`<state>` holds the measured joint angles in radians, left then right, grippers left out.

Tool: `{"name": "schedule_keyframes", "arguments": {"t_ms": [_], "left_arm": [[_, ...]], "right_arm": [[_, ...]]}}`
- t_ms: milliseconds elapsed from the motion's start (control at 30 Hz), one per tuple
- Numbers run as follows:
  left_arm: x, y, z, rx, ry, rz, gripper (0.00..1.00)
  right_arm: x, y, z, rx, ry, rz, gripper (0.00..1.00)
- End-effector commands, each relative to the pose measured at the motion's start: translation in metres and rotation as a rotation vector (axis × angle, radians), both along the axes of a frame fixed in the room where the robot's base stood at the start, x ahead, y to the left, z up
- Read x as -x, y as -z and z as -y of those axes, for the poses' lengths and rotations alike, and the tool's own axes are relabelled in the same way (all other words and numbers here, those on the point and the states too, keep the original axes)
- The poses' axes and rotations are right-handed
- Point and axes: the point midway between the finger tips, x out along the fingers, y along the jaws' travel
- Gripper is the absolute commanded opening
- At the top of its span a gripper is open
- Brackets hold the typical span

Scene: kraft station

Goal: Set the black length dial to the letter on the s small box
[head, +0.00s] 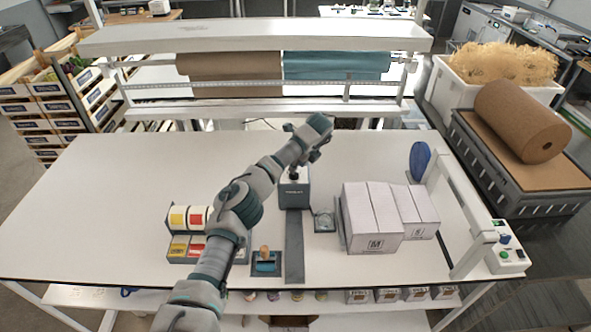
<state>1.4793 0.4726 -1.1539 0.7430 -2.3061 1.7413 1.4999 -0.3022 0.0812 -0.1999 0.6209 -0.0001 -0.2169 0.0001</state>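A grey dispenser (294,196) with small lettering on its front stands at the middle of the table, at the head of a dark grey strip. A small dark knob-like part (294,175) shows at its top; its letter setting is too small to read. My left gripper (299,158) is just above the dispenser, partly hidden by its own wrist; I cannot tell if it touches the dark part or whether its fingers are open. White boxes stand to the right: a larger one (376,243) marked M and a smaller one (424,233) whose letter is unclear. My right gripper is not in view.
A label-roll rack (178,245) stands at left, partly behind my arm. A wooden-handled tool on a dark pad (265,262), the grey strip (294,245) and a small glass-like dish (324,221) are near the middle. A white frame (458,210) stands at right. The table's left is clear.

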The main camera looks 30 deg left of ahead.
Motion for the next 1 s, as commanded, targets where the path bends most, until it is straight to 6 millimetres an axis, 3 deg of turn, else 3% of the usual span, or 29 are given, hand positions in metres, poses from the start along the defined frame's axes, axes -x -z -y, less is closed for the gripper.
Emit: {"name": "schedule_keyframes", "arguments": {"t_ms": [200, 400, 1000], "left_arm": [[0.003, -0.047, 0.018, 0.000, 0.000, 0.005, 0.38], [0.005, -0.072, 0.028, 0.000, -0.001, 0.001, 0.38], [0.006, -0.077, 0.030, 0.001, -0.002, 0.001, 0.38]], "right_arm": [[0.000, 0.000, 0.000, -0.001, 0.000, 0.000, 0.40], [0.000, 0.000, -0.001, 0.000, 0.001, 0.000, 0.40], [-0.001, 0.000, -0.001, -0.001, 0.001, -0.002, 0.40]]}}
